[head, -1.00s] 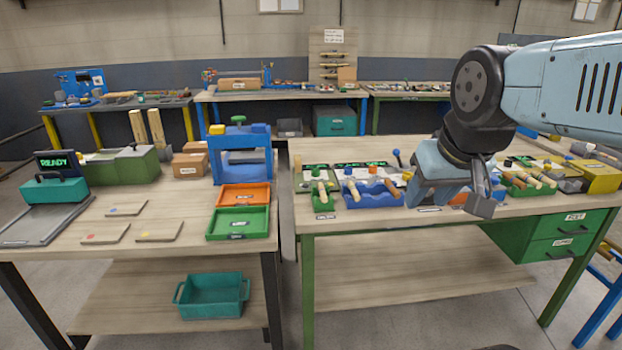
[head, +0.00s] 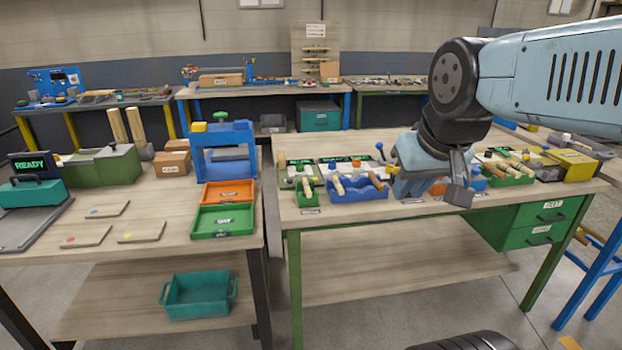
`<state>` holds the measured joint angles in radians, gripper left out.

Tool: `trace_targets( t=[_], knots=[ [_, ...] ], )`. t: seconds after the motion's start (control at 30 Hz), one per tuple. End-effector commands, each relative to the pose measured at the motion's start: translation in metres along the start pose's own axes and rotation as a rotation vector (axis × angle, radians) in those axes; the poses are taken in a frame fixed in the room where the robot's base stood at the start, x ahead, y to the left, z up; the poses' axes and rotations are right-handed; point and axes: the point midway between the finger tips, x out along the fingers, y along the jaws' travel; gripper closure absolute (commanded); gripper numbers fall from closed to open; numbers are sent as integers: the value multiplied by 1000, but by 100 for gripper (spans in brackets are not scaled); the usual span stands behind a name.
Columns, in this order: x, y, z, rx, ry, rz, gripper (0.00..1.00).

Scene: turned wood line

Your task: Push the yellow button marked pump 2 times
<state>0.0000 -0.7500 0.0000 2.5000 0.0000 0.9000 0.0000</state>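I cannot pick out a yellow button marked pump; the labels on the small devices are too small to read. Several small coloured knobs, white, green and orange, stand on the low consoles (head: 330,163) at the back of the right bench.
The right bench (head: 340,213) holds a blue bin (head: 358,194), a green bin (head: 307,193) and a yellow box (head: 570,165). The left bench carries a green tray (head: 222,221), an orange tray and a READY screen (head: 30,165). A narrow gap separates the benches.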

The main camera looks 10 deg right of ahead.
Motion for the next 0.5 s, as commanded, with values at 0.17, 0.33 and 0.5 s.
trace_targets(
  t=[0.17,0.33,0.5],
  knots=[
    [0,0,0,0,0,0,97],
    [0,0,0,0,0,0,100],
    [0,0,0,0,0,0,100]
  ],
)
